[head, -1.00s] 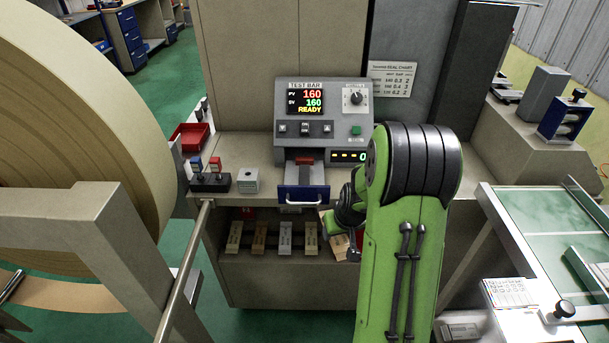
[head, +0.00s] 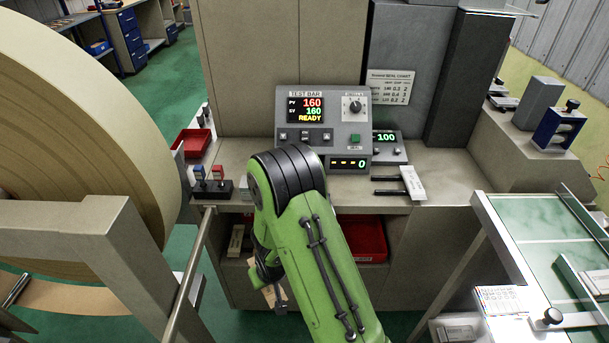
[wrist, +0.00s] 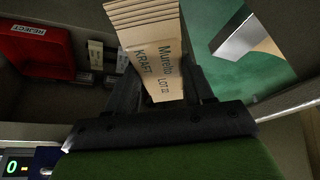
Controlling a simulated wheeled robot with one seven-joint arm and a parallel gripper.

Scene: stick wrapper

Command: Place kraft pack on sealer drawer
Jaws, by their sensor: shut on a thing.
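The kraft pack (wrist: 147,55), a tan card pack printed "Murello KRAFT LOT", is held between the two dark fingers of my gripper (wrist: 160,95) in the wrist view. In the head view, my gripper (head: 264,272) and the pack (head: 274,294) are low, in front of the bench shelf. The sealer (head: 318,118) on the bench shows 160 and READY. My arm hides its drawer in the head view. A dark blue part (wrist: 46,157), perhaps the drawer front, shows at the lower left of the wrist view.
A red REJECT bin (wrist: 32,48) stands on the lower shelf, with upright packs (wrist: 95,54) beside it. A small stand (head: 213,184) is left of the sealer. A large paper roll (head: 80,110) and a metal rail (head: 190,270) bound the left side.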

